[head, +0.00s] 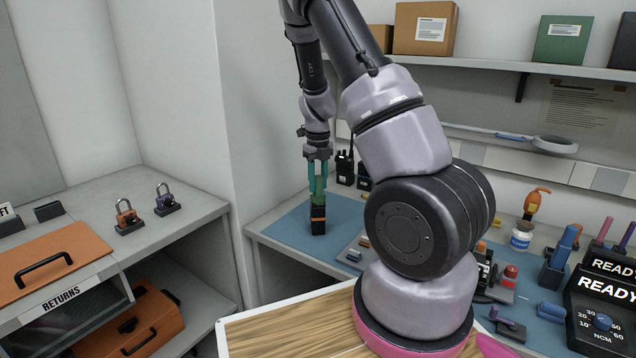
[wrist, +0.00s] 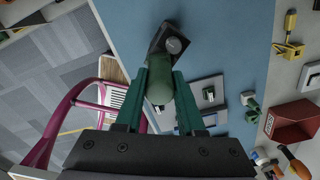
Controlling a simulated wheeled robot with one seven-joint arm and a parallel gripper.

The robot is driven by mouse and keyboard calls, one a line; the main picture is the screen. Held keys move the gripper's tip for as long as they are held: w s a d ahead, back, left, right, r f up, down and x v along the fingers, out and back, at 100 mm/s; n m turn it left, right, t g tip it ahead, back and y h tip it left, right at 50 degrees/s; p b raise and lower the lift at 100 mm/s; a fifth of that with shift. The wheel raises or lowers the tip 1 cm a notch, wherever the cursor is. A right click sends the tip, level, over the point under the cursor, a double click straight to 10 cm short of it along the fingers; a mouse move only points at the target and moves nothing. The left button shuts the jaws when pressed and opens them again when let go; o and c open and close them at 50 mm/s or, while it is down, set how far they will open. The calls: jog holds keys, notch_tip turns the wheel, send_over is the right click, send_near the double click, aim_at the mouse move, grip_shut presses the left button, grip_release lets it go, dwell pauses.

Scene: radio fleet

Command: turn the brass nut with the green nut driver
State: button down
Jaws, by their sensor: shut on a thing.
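My gripper (head: 318,172) points down over the blue mat (head: 285,229), its teal fingers shut on the green nut driver (head: 319,197). In the wrist view the driver's rounded green handle (wrist: 160,86) sits between the two fingers of my gripper (wrist: 160,74). A black radio (head: 318,222) with an orange band stands upright on the mat directly below the driver; its dark top shows in the wrist view (wrist: 169,42). The driver's lower end meets or overlaps the radio's top; I cannot tell if they touch. The brass nut cannot be made out; the driver and radio hide that spot.
Black radios (head: 345,168) stand behind my gripper. Grey fixture plates (wrist: 208,92) lie close beside the radio. My arm blocks the bench middle in the head view. A torque tester (head: 603,318) reading READY stands at right. The mat left of the radio is clear.

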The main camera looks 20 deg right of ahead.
jog(key=shift+r, duration=0.1)
jog(key=shift+r, duration=1.95)
jog(key=shift+f+n, duration=0.7)
jog(key=shift+f, duration=0.65)
jog(key=shift+f, duration=0.7)
dwell(0.6)
jog(key=shift+m, duration=0.3)
